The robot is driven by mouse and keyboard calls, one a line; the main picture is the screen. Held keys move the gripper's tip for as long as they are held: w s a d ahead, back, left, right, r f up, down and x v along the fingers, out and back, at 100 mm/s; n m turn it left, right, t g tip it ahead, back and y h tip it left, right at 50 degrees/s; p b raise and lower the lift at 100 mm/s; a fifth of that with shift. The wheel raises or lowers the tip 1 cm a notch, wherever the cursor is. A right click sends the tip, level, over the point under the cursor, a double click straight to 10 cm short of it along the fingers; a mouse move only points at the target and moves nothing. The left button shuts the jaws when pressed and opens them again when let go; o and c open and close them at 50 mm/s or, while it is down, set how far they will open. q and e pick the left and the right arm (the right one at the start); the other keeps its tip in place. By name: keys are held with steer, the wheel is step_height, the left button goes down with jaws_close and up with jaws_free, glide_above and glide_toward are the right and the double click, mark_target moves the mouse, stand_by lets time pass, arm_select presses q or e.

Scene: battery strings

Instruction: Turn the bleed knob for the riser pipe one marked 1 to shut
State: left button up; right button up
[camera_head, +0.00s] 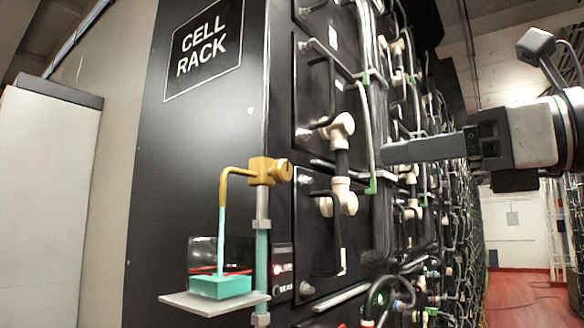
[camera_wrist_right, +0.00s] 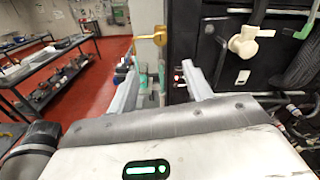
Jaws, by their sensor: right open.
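The brass bleed valve (camera_head: 262,171) sits on top of a riser pipe (camera_head: 262,255) at the corner of the black rack. Its round knob (camera_head: 284,171) faces right. From its bent spout a pale teal stream (camera_head: 221,235) runs down into a clear jar (camera_head: 206,252) holding teal liquid. I cannot read a number 1. My right gripper (camera_head: 386,152) is right of the knob, apart from it and empty. In the right wrist view its spread fingers (camera_wrist_right: 160,72) are open, with the brass valve (camera_wrist_right: 160,36) beyond them. My left gripper is out of view.
The jar stands on a small grey shelf (camera_head: 215,303). A red lamp (camera_head: 278,269) glows on a panel beside the riser. Cream fittings (camera_head: 343,130) and cables stick out from the rack between knob and gripper. A grey cabinet (camera_head: 45,200) stands at left.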

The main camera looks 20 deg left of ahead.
mark_target(287, 171)
steer(key=p+x, duration=0.4)
steer(key=x, duration=1)
steer(key=shift+w+a+r+p, duration=0.1)
steer(key=shift+a+p, duration=0.25)
steer(key=shift+w+a, duration=0.25)
steer(key=shift+a, duration=0.3)
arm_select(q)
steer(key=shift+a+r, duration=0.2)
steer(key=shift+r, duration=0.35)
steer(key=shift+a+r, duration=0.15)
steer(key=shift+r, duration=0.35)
arm_select(e)
steer(key=c, duration=1)
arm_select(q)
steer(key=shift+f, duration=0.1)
arm_select(e)
steer(key=shift+o, duration=0.2)
